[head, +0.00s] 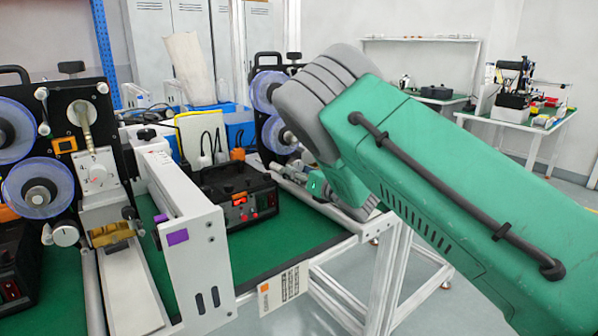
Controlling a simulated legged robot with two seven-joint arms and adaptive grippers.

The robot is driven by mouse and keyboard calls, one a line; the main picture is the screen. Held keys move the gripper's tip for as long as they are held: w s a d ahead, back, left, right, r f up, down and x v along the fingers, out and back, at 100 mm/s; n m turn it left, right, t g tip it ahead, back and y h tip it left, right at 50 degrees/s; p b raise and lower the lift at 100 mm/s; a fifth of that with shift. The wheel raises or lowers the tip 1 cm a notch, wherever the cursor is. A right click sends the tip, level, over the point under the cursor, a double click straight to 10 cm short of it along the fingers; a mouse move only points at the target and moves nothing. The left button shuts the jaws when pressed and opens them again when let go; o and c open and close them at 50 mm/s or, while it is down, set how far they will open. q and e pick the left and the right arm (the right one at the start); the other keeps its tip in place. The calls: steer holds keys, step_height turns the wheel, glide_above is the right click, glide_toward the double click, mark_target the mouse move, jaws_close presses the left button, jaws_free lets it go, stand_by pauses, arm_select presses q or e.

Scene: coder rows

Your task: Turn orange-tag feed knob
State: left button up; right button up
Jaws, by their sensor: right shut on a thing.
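My right arm crosses the picture from the right. Its green hand (322,186) shows low beside the farther coder unit (271,125), partly covered by my own arm. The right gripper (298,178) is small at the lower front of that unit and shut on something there. The thing in its jaws is hidden, and I cannot make out an orange tag on it. On the near coder unit (98,125), a silver knob (65,235) sits below the blue reel, with an orange-framed square (64,145) above. My left gripper is out of view.
A black control box (240,195) with a red display stands on the green bench top (270,250) between the units. A white guide arm (192,240) juts forward at the left. White bench framing (385,270) runs under my right arm. Cabinets and side tables stand behind.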

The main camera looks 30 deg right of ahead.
steer(key=shift+d+r+m, duration=0.1)
steer(key=shift+d+m, duration=0.1)
steer(key=shift+m, duration=0.1)
steer(key=shift+a+m, duration=0.25)
steer(key=shift+m, duration=0.55)
steer(key=m, duration=0.3)
steer(key=shift+r+m+p, duration=0.1)
steer(key=shift+m+p, duration=0.2)
steer(key=m, duration=0.3)
steer(key=shift+r+p, duration=0.1)
steer(key=shift+p, duration=0.25)
steer(key=shift+m+p, duration=0.3)
steer(key=shift+m, duration=1.3)
steer(key=o, duration=1.1)
steer(key=shift+d, duration=0.1)
